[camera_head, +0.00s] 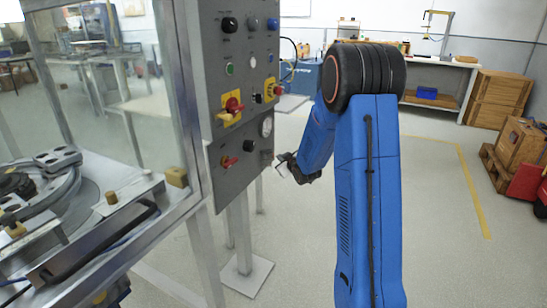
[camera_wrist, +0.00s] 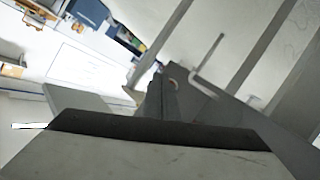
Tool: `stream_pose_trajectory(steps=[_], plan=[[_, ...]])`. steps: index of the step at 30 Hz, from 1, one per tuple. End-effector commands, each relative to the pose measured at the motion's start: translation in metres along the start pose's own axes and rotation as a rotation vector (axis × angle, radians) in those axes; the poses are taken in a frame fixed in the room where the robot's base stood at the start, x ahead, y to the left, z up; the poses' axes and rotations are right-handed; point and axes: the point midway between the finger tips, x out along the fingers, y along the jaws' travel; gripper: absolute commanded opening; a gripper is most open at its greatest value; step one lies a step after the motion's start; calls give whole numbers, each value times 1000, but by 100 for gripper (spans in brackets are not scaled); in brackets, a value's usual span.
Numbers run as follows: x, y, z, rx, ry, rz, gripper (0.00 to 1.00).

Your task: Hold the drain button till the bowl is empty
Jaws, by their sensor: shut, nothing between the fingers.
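The control panel (camera_head: 240,125) stands upright left of my arm in the head view. It carries several knobs and buttons, including a green button (camera_head: 229,69) and a blue button (camera_head: 272,23). I cannot read the labels, so I cannot tell which one is the drain button. My gripper (camera_head: 280,169) is just right of the panel's lower right edge; contact with a control cannot be made out. In the wrist view its dark shut fingers (camera_wrist: 162,97) hold nothing. A round grey bowl-like unit (camera_head: 60,202) sits at the left in the head view; its contents are unclear.
A metal-framed clear guard (camera_head: 110,75) stands between the bowl-like unit and the panel. A bent metal handle (camera_wrist: 207,65) shows beyond the fingers. Open floor (camera_head: 440,210) lies right of my arm.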

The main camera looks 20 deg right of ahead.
Motion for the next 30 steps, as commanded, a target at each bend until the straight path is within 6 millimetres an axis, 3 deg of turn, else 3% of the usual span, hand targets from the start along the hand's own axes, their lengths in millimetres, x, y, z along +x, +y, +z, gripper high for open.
stream_pose_trajectory(steps=[14,30], plan=[[-5,4,3,0,0,0,0],[-34,25,25,0,-1,0,0]])
